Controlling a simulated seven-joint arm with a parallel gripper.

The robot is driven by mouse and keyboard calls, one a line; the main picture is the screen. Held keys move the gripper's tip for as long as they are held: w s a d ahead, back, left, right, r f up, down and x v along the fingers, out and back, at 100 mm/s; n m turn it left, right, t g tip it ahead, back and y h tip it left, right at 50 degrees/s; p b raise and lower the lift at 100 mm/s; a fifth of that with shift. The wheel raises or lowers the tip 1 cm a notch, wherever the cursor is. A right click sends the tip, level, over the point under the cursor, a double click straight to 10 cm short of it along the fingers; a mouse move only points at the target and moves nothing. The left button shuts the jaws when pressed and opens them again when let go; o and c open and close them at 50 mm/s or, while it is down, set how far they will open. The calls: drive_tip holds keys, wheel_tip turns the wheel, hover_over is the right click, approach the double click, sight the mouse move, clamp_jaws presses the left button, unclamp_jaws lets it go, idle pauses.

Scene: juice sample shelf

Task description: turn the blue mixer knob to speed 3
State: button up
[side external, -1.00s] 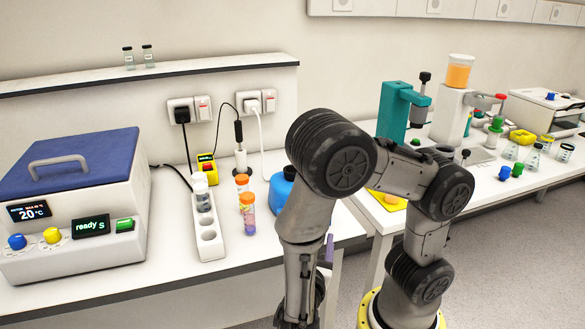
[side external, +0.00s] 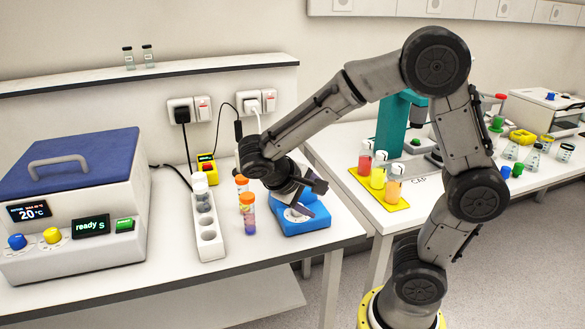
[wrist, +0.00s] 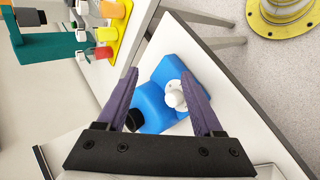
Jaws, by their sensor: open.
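The blue mixer (side external: 318,222) stands on the near bench, right of the orange-capped tubes. In the wrist view the blue mixer (wrist: 150,103) shows a white knob (wrist: 175,99) on a white dial. The dial marks are too small to read. The fingers look apart from the knob, but I cannot tell the gap in depth. In the side view my gripper (side external: 304,197) is over the mixer and hides the knob and part of the mixer.
Two orange-capped tubes (side external: 248,212) and a white rack (side external: 209,235) stand close left of the mixer. A heater with a blue lid (side external: 75,160) is farther left. A yellow tray (side external: 397,206) of coloured bottles is on the right bench. The bench front is clear.

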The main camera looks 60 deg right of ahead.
drive_tip(key=w+a+r+m+t+y, duration=0.1)
drive_tip(key=w+r+m+t+y, duration=0.2)
drive_tip(key=r+m, duration=0.4)
drive_tip(key=shift+w+m+y, duration=0.3)
drive_tip(key=shift+w+m, duration=0.5)
drive_tip(key=shift+m, duration=1.6)
drive_tip(key=shift+a, duration=0.1)
